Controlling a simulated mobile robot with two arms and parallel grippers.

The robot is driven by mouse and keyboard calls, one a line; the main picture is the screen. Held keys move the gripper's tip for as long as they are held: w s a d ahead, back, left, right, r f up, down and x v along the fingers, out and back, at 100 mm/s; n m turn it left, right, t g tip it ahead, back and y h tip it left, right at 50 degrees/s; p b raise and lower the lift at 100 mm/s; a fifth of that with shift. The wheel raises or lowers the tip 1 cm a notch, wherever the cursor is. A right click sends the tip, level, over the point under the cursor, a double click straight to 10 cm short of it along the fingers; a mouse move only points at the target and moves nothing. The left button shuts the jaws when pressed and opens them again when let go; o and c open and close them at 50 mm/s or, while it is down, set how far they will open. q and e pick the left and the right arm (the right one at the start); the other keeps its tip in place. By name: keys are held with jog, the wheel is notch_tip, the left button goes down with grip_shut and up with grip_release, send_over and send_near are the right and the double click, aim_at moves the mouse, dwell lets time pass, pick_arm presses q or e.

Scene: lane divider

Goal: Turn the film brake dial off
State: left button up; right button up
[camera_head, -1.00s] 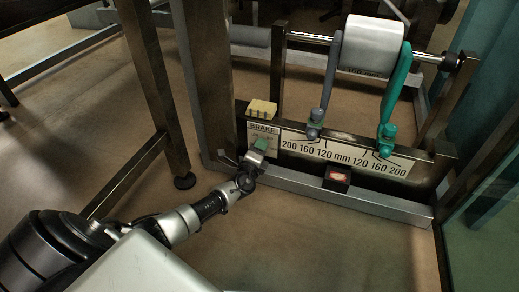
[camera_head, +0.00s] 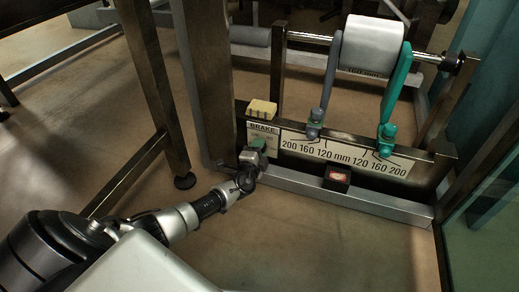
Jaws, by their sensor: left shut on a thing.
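The brake panel (camera_head: 263,128) is a small pale plate marked BRAKE at the left end of the metal frame. The green film brake dial (camera_head: 258,143) sits on its lower part, mostly covered by my gripper. My left gripper (camera_head: 254,154) reaches in from the lower left and is shut on the dial. The dial's exact angle and the small marks beside it are too small or hidden to read. My right gripper does not show.
A yellow block (camera_head: 262,108) sits above the panel. A millimetre scale (camera_head: 345,157) runs right of it, with a grey lever (camera_head: 329,80) and a green lever (camera_head: 396,95) beside a white roll (camera_head: 371,44). A small box with a red face (camera_head: 337,177) stands in front.

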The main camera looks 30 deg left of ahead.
pick_arm(q)
jog(key=o, duration=0.9)
jog(key=shift+s, duration=0.1)
jog(key=shift+s+d+p, duration=0.1)
jog(key=shift+s+p, duration=0.2)
jog(key=shift+s, duration=0.05)
jog(key=shift+p+v, duration=2.05)
jog(key=shift+v, duration=2.95)
